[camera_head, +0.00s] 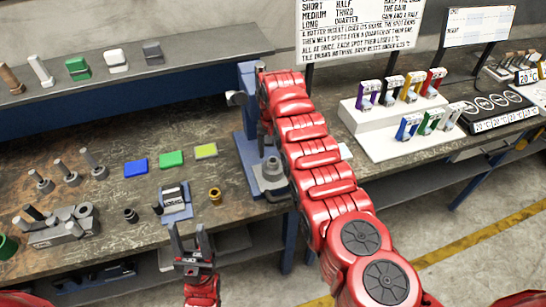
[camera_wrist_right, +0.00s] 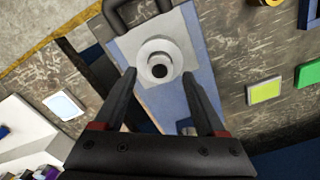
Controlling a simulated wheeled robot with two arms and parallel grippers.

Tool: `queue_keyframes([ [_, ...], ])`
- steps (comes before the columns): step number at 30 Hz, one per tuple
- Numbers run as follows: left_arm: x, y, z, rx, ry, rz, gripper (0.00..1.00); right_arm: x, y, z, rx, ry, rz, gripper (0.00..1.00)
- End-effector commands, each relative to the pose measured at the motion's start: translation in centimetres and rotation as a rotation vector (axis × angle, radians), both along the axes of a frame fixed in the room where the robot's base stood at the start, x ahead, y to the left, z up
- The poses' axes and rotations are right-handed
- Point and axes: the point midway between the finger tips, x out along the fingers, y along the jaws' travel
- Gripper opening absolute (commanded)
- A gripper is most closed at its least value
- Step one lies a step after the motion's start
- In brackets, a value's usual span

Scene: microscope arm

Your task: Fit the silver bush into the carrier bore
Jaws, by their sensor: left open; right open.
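A grey round flanged part with a dark central bore, seemingly the carrier (camera_head: 272,168), stands on the blue press's base. It shows from above in the right wrist view (camera_wrist_right: 159,48). My right gripper (camera_wrist_right: 158,76) is open above it, with the part framed between the fingers; in the head view my red arm partly hides the gripper. My left gripper (camera_head: 188,230) is open at the bench's front edge, just in front of a blue holder (camera_head: 177,208). A silvery piece (camera_head: 173,195) shows in the holder; I cannot tell whether it is the silver bush.
A gold bush (camera_head: 214,196) and a dark bush (camera_head: 130,215) stand either side of the blue holder. Several pegs and a grey block (camera_head: 62,236) are at left. Blue, green and yellow pads (camera_head: 205,151) lie behind. The blue press (camera_head: 248,85) rises beside my right arm.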

Motion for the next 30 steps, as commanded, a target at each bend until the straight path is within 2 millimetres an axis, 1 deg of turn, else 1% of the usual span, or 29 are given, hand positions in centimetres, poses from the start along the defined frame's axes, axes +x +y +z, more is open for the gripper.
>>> queue_keyframes([
  [2,0.0,0.0,-0.4,0.000,0.000,0.000,0.50,0.0,0.0,0.9,0.001,-0.002,0.001,0.73],
  [5,0.0,0.0,-1.7,0.000,0.000,0.000,0.50,0.1,0.0,3.2,0.001,-0.005,0.000,0.73],
  [6,0.0,0.0,-2.1,0.000,0.000,0.000,0.50,0.0,0.0,4.3,0.002,-0.006,0.000,0.73],
  [10,0.0,0.0,-2.9,0.000,0.000,0.000,0.50,-0.1,0.0,7.1,0.001,-0.002,0.000,0.73],
  [12,0.0,0.0,-2.2,0.000,0.000,0.000,0.50,0.0,0.0,8.5,0.002,0.002,-0.001,0.73],
  [18,0.0,0.0,-2.0,0.000,0.000,0.000,0.50,-0.1,0.0,10.0,0.000,0.002,0.000,0.73],
  [30,0.0,0.0,-2.0,0.000,0.000,0.000,0.50,-0.1,0.0,10.0,0.000,0.003,-0.001,0.73],
])
